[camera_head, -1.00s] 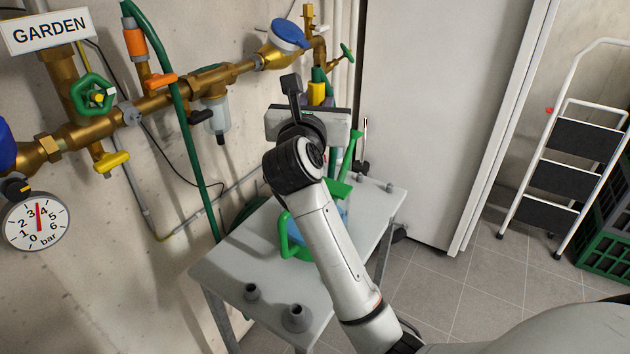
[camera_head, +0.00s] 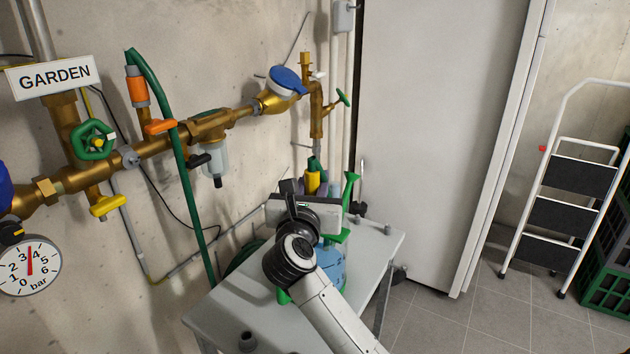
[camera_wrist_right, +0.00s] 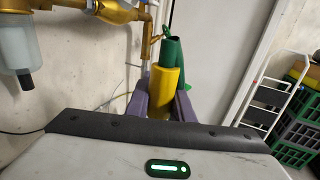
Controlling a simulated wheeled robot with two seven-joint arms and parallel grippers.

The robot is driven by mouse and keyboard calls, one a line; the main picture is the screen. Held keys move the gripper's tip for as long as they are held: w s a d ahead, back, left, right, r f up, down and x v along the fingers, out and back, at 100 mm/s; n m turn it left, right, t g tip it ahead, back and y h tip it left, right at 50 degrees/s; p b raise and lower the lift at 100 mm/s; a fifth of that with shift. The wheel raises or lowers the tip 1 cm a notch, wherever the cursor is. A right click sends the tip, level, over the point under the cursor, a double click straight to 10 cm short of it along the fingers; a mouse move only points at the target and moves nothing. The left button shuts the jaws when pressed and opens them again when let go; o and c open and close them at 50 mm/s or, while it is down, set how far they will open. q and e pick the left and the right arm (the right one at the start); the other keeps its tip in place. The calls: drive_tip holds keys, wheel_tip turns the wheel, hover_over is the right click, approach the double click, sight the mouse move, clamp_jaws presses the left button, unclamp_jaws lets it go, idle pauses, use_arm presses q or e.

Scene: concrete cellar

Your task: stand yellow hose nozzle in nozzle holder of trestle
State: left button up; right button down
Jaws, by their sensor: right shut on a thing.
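The yellow hose nozzle (camera_head: 312,181) is held upright between the purple fingers of my right gripper (camera_head: 316,188), which is shut on it. In the right wrist view the yellow nozzle (camera_wrist_right: 163,93) stands between the two fingers, with a dark green part rising above it. The grey trestle (camera_head: 240,295) is below, and the nozzle appears above its far part. Small grey sockets show on its top, one at the near end (camera_head: 247,341) and one near the far right corner (camera_head: 386,229). I cannot tell which is the nozzle holder. The nozzle's lower end is hidden. My left gripper is not in view.
A blue watering can (camera_head: 331,268) with green spout stands on the trestle, partly behind my right arm. Brass pipework (camera_head: 215,128) and a green hose (camera_head: 190,190) run along the wall. A step ladder (camera_head: 570,205) and green crates (camera_head: 610,285) stand at right.

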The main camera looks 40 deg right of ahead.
drive_tip(key=shift+f+b, duration=0.4)
drive_tip(key=shift+f, duration=0.1)
drive_tip(key=shift+f, duration=0.1)
drive_tip(key=c, duration=1.6)
unclamp_jaws()
drive_tip(key=shift+o, duration=0.2)
